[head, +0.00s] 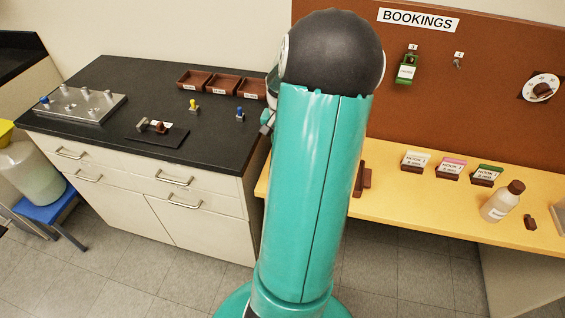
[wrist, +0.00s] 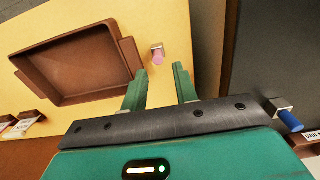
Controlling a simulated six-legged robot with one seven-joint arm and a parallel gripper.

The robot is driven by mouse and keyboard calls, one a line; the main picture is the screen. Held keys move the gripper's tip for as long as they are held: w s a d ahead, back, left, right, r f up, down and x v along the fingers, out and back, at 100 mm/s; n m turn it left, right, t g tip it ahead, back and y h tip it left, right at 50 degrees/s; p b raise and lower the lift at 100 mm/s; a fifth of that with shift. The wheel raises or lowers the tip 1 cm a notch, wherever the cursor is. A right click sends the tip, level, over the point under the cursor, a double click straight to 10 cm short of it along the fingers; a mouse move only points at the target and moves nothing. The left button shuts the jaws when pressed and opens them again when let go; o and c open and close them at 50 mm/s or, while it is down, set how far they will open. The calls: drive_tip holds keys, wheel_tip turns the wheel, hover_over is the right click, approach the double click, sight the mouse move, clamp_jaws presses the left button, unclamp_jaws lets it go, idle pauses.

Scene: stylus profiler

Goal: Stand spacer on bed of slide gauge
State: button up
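A small metal block with a pink peg (wrist: 157,55) rests on the yellow bench; it looks like one of the spacers. My gripper (wrist: 160,82) is open and empty, and the pink-pegged block shows beyond the gap between its fingers, apart from them. My arm hides this block in the head view. What looks like the slide gauge (head: 172,137) lies on the black counter, a dark flat bed with a metal jaw and a brown part at its left. Similar blocks with a yellow peg (head: 193,104) and a blue peg (head: 239,113) stand behind and right of it.
A brown tray (wrist: 122,36) is left of the pink-pegged block. Brown labelled bins (head: 222,84) and a metal plate with knobs (head: 84,103) are on the counter. A bottle (head: 502,202) and labelled card holders (head: 450,169) stand on the yellow bench. A floor gap separates the two worktops.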

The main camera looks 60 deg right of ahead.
wheel_tip(320, 180, down, 7)
drive_tip(key=shift+s+a+r, duration=0.1)
drive_tip(key=shift+s, duration=0.05)
drive_tip(key=shift+c, duration=0.2)
clamp_jaws()
